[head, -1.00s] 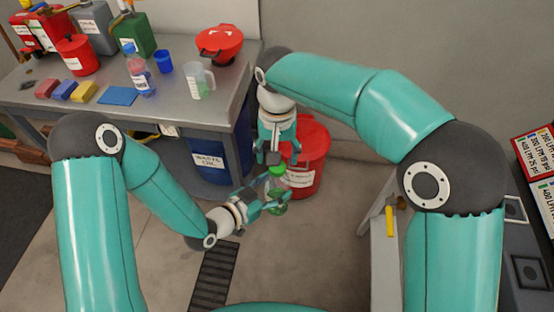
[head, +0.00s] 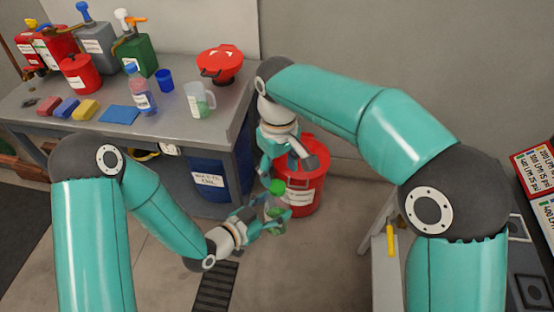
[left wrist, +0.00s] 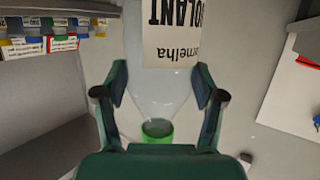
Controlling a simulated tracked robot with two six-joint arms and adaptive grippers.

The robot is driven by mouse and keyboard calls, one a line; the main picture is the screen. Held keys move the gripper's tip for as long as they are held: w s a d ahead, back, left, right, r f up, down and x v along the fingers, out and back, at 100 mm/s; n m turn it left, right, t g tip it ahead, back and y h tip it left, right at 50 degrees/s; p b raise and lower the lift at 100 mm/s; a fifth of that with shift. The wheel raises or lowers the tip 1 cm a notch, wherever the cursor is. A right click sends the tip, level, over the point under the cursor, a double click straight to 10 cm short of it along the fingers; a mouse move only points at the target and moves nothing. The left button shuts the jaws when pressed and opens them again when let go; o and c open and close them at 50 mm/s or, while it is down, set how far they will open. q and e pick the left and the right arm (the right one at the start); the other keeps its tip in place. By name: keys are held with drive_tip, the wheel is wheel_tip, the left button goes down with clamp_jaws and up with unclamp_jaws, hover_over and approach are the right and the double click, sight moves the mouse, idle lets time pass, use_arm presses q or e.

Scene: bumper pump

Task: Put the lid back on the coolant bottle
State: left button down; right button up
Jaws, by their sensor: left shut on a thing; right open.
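My left gripper (head: 274,213) is shut on the coolant bottle (head: 272,206), a clear bottle held off the floor in front of the bench. The left wrist view shows the bottle (left wrist: 160,95) between its two fingers, with a white label printed upside down in that picture. The green lid (head: 278,187) is at the bottle's neck; the left wrist view also shows green (left wrist: 157,128) there. I cannot tell how tightly it sits. My right gripper (head: 286,167) is open just above the lid and looks apart from it.
The grey bench (head: 160,125) at the left holds a bottle with a blue cap (head: 140,92), a jug (head: 201,101), a blue cup (head: 165,80) and several canisters. A red bucket (head: 308,185) stands behind the grippers, beside a blue drum (head: 210,183).

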sight(277, 185)
drive_tip(key=n, duration=0.2)
drive_tip(key=r+n, duration=0.1)
drive_tip(key=shift+r+n, duration=0.25)
drive_tip(key=shift+n, duration=0.15)
drive_tip(key=shift+w+a+r, duration=0.1)
drive_tip(key=shift+a+r, duration=0.1)
drive_tip(key=shift+r, duration=0.25)
drive_tip(key=shift+f, duration=4)
drive_tip(key=c, duration=1.2)
